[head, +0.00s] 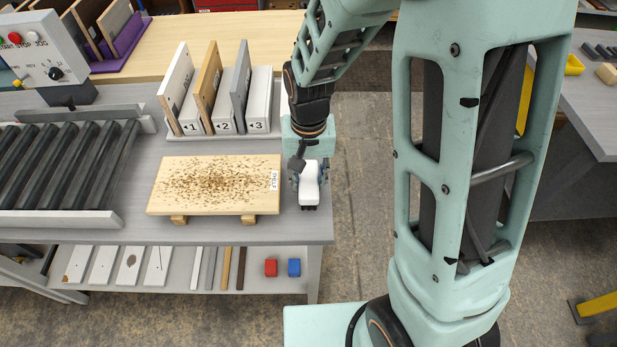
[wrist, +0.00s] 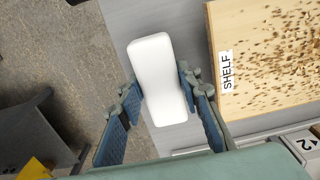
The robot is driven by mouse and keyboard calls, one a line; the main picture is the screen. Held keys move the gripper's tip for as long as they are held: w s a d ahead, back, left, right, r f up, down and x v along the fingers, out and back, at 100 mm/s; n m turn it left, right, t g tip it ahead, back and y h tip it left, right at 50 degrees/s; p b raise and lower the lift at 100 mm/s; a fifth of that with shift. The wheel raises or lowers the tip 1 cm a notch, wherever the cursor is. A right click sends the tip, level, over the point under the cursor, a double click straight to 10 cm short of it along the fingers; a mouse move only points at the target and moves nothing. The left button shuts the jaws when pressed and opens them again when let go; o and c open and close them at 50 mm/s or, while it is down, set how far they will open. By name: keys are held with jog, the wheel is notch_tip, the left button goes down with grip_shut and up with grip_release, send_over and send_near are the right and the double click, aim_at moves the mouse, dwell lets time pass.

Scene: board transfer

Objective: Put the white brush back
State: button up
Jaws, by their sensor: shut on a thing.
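The white brush (head: 309,186) is at the right end of the grey workbench, just right of the speckled board. It also shows in the wrist view as a white rounded block (wrist: 155,75). My gripper (head: 308,172) is shut on the brush, with its blue-padded fingers on either side of it. The wrist view also shows my gripper (wrist: 160,103) around the brush's near half. I cannot tell whether the brush touches the bench top. The bristles are mostly hidden beneath the white body.
A wooden board (head: 215,186) covered in brown specks, labelled SHELF, lies on two wooden blocks beside the brush. A numbered rack of upright boards (head: 222,90) stands behind it. A roller conveyor (head: 60,165) is at left. Red (head: 271,267) and blue (head: 294,267) blocks lie on the lower shelf.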

aim_at(309, 179)
jog(key=o, duration=1.2)
jog(key=shift+f, duration=0.1)
notch_tip(309, 179, up, 12)
jog(key=shift+p, duration=0.35)
jog(key=shift+w, duration=0.1)
